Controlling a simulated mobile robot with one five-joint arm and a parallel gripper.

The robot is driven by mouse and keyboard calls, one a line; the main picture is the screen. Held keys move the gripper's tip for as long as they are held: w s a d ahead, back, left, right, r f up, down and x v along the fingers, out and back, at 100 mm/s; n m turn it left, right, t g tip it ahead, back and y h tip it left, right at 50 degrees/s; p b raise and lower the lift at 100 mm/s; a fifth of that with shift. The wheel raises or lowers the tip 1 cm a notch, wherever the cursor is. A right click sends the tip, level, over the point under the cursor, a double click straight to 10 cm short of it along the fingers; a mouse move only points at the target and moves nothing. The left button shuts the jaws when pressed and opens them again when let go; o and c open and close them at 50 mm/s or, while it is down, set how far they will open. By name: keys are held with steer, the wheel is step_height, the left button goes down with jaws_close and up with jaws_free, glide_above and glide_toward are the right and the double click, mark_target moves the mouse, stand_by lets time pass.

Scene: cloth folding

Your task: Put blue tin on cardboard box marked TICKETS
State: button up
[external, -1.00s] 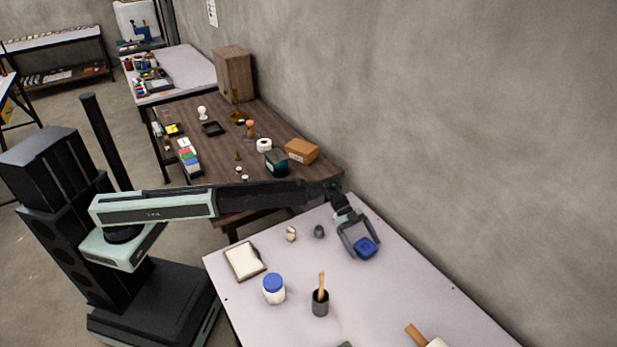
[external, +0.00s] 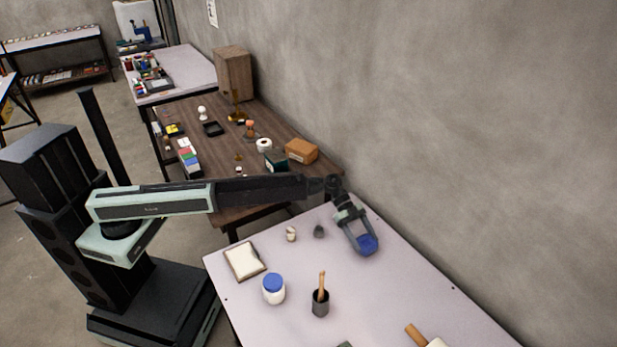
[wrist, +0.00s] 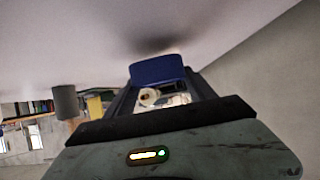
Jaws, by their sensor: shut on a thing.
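The blue tin (external: 367,244) is between the fingers of my gripper (external: 362,240), near the wall side of the pale table. My gripper is shut on it. In the wrist view the blue tin (wrist: 157,70) sits between the fingertips; I cannot tell whether it is clear of the tabletop. A small orange-brown box (external: 301,151) lies on the dark wooden table behind, and a taller brown cardboard box (external: 233,74) stands at that table's far end. No TICKETS lettering is readable on either.
The pale table (external: 400,290) also holds a blue-lidded white jar (external: 273,290), a dark cup with a wooden handle (external: 320,300) and a framed pad (external: 244,261). The dark table has a white roll (external: 264,145) and a dark green box (external: 276,161). The wall runs along the right.

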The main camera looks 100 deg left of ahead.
mark_target(364, 240)
step_height(364, 240, up, 8)
steer(key=p, duration=0.6)
steer(key=shift+f, duration=0.15)
